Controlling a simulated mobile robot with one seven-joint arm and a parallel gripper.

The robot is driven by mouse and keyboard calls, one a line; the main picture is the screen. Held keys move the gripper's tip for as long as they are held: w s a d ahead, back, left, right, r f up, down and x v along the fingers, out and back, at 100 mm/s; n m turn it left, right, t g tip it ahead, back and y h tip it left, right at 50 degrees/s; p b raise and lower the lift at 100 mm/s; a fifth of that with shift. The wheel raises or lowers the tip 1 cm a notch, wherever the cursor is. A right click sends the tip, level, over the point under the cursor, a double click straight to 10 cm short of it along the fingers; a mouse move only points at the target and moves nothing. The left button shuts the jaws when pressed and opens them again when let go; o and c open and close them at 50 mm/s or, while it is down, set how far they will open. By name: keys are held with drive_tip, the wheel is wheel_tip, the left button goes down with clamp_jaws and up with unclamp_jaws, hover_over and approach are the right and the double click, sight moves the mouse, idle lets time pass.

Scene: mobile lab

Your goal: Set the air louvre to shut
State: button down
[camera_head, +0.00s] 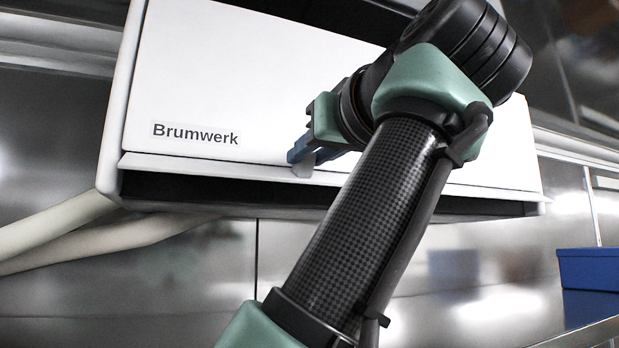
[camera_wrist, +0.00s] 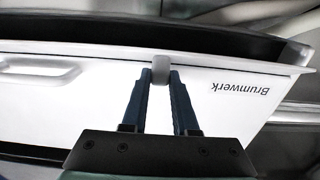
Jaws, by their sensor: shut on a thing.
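The air louvre (camera_head: 215,169) is a white flap along the lower front edge of the white unit marked Brumwerk (camera_head: 270,75). A dark gap shows below the flap in the head view. A small grey tab (camera_head: 303,168) sits on the flap's edge. In the wrist view the tab (camera_wrist: 161,68) lies between the tips of my gripper (camera_wrist: 161,78), whose blue fingers are shut on it. In the head view my gripper (camera_head: 305,155) is at the flap's edge, and my arm hides part of the unit's right side.
Pale hoses (camera_head: 70,230) run to the unit from the lower left. A blue box (camera_head: 588,268) stands at the right on a metal surface. A white handle (camera_wrist: 40,70) is on the unit's face in the wrist view. The space below the unit looks clear.

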sight(303, 182)
drive_tip(key=shift+f, duration=0.1)
drive_tip(key=f+t+b, duration=0.1)
drive_tip(key=b, duration=0.2)
drive_tip(key=shift+f, duration=0.15)
drive_tip(key=f+t+y+b, duration=0.1)
drive_tip(key=t+b, duration=0.1)
drive_tip(key=b, duration=0.3)
drive_tip(key=shift+f, duration=0.25)
drive_tip(key=t+b, duration=0.1)
drive_tip(key=f+t+y+b, duration=0.1)
drive_tip(key=b, duration=0.1)
drive_tip(key=shift+w, duration=0.25)
drive_tip(key=shift+w+a+f+t+y+b, duration=0.1)
drive_tip(key=shift+w+f+t+y+b, duration=0.1)
drive_tip(key=shift+t+y+b, duration=0.35)
drive_tip(key=shift+w+a+f+t+y+b, duration=0.15)
drive_tip(key=shift+t+y+b, duration=0.1)
drive_tip(key=shift+t+b, duration=0.6)
drive_tip(key=shift+s, duration=0.1)
drive_tip(key=c, duration=0.7)
unclamp_jaws()
